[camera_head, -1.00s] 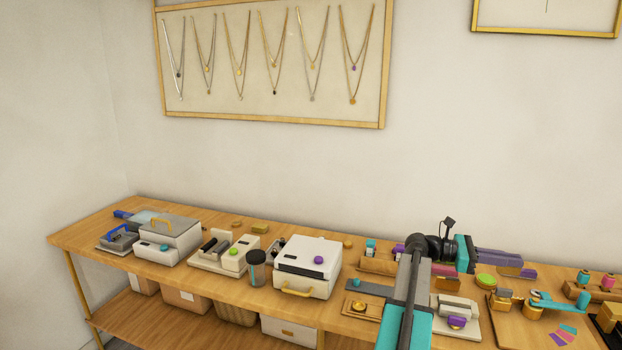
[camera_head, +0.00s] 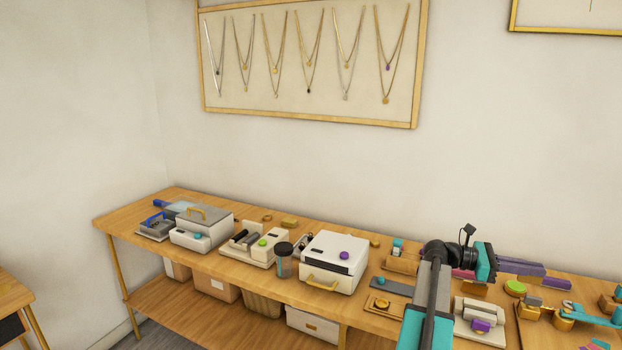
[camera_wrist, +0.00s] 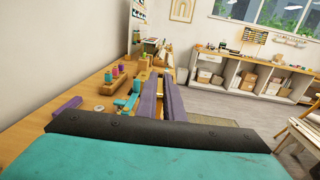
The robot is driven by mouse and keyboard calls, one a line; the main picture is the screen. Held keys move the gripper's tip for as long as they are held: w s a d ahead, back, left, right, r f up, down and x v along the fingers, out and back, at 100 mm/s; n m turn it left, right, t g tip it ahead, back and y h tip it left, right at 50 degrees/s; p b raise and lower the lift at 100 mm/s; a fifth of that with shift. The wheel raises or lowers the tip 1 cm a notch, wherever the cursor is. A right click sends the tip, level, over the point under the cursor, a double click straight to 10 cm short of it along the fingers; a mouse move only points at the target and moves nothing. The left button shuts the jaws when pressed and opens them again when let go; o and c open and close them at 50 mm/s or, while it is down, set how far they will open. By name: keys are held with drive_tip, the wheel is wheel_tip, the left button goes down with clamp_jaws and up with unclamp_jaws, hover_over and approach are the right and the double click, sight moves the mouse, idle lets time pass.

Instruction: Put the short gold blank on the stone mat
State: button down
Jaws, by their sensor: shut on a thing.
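My gripper (camera_head: 566,283) has two long purple fingers that point right above the workbench in the head view. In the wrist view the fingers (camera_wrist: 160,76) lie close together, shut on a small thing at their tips. The short gold blank cannot be made out clearly; the fingers and the small scale hide what they grip. A flat dark grey slab (camera_head: 393,286) lies on the bench left of my arm and may be the stone mat. My arm covers part of the bench beside it.
The bench (camera_head: 125,220) is crowded. A white box machine (camera_head: 335,262), a dark-lidded cup (camera_head: 284,265) and a small wooden tray with a gold piece (camera_head: 381,304) stand left of my arm. A green disc (camera_head: 515,288) and a white press (camera_head: 478,312) are near the gripper.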

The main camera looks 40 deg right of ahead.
drive_tip(key=w+a+f+n+t+h+b, duration=0.1)
drive_tip(key=w+a+f+n+t+h, duration=0.15)
drive_tip(key=w, duration=0.55)
drive_tip(key=w+a+f+n+t+h+b, duration=0.15)
drive_tip(key=w+a, duration=0.25)
drive_tip(key=w, duration=0.4)
drive_tip(key=w+a+f+n+t+h, duration=0.1)
drive_tip(key=w+a+f+h, duration=0.15)
drive_tip(key=w, duration=0.65)
drive_tip(key=w+a+f+n+t+h+b, duration=0.1)
drive_tip(key=w+a+f+n+t, duration=0.15)
drive_tip(key=w+a, duration=0.65)
drive_tip(key=w+a+f+n+t+h+b, duration=0.1)
drive_tip(key=w+a+f+n+t, duration=0.2)
drive_tip(key=w+a, duration=0.5)
drive_tip(key=w+a+f+n+t+b, duration=0.1)
drive_tip(key=w+a+f+n+t, duration=0.15)
drive_tip(key=w+a+t, duration=0.65)
drive_tip(key=w+a+f+n+t+b, duration=0.15)
drive_tip(key=a+f, duration=0.25)
drive_tip(key=a, duration=1)
drive_tip(key=w+a+f+n+t+y+b, duration=0.1)
drive_tip(key=a+f+n+t, duration=0.1)
drive_tip(key=a, duration=0.9)
drive_tip(key=w+a+f+n+t+y+b, duration=0.1)
drive_tip(key=a+f+n+t+y, duration=0.1)
drive_tip(key=a, duration=1)
drive_tip(key=shift+a+f+n+t, duration=0.25)
drive_tip(key=shift+f+n+t, duration=0.4)
drive_tip(key=shift+t, duration=0.35)
